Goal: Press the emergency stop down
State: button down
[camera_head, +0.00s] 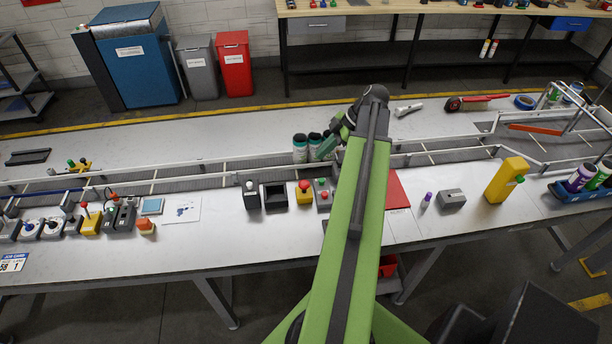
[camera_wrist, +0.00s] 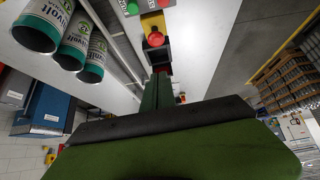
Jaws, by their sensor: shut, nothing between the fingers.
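The emergency stop is a red mushroom button on a yellow box (camera_head: 304,196), standing on the near side of the white table. In the wrist view its red head (camera_wrist: 156,39) shows near the top centre, on the yellow body. My gripper (camera_wrist: 160,78) is shut and empty, its narrow green fingers pointing towards the button. They look apart from it, though the exact gap is hard to judge. In the head view my gripper (camera_head: 326,148) is partly hidden by my arm, near the cans behind the box.
A grey box with red and green buttons (camera_head: 322,194) is right of the yellow box. A black open box (camera_head: 275,197) is left of it. More switches line the left.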

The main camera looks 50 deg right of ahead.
jog(key=shift+f, duration=0.15)
jog(key=b, duration=0.9)
send_over(300, 184)
jog(key=s+d, duration=0.1)
jog(key=s, duration=0.1)
jog(key=f, duration=0.8)
jog(key=shift+w+d+f, duration=0.1)
jog(key=shift+w+f, duration=0.15)
jog(key=shift+f, duration=0.05)
notch_tip(300, 184, down, 3)
jog(key=b, duration=0.2)
jog(key=shift+d+r+b, duration=0.1)
jog(key=shift+d+b, duration=0.05)
jog(key=shift+b, duration=0.15)
jog(key=shift+s+d+f+b, duration=0.1)
jog(key=shift+d+f+b, duration=0.05)
jog(key=shift+f+b, duration=0.2)
jog(key=shift+r, duration=0.1)
